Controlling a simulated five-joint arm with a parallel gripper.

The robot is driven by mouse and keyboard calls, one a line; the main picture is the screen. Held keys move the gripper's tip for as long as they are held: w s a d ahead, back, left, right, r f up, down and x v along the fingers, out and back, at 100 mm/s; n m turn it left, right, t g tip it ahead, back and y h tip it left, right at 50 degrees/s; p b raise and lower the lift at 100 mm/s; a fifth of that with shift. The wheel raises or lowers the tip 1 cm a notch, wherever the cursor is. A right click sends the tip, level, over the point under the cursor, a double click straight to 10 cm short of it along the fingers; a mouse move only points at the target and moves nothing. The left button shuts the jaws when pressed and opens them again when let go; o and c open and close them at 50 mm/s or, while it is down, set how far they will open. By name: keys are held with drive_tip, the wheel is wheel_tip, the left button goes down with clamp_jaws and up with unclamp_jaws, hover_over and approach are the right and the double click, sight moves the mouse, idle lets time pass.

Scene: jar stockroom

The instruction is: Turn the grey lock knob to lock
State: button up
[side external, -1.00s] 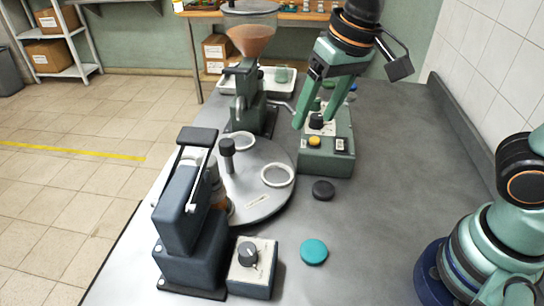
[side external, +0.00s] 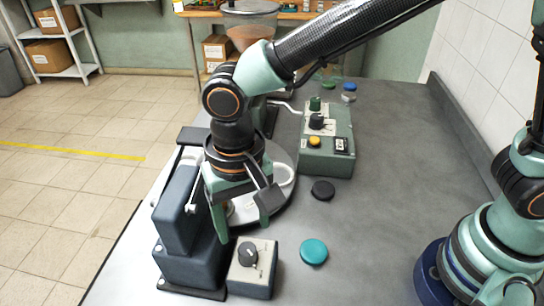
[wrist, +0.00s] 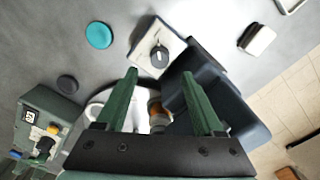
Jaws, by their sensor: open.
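A dark grey knob (side external: 248,253) with a white pointer mark sits on the pale top of a small box (side external: 262,277) at the front. Nothing touches it. In the wrist view the knob (wrist: 159,56) lies just beyond my fingertips, about midway between them. A jar with orange-brown contents (wrist: 155,108) shows between the fingers, lower down in the picture.
A tall dark blue machine (side external: 178,210) stands left of the knob box. A round turntable (side external: 282,205) is partly hidden by my arm. A green control box (side external: 325,160) stands behind.

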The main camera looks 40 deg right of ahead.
sight(247, 248)
wheel_tip(247, 248, down, 6)
drive_tip(key=shift+f, duration=0.15)
idle(0.3)
clamp_jaws()
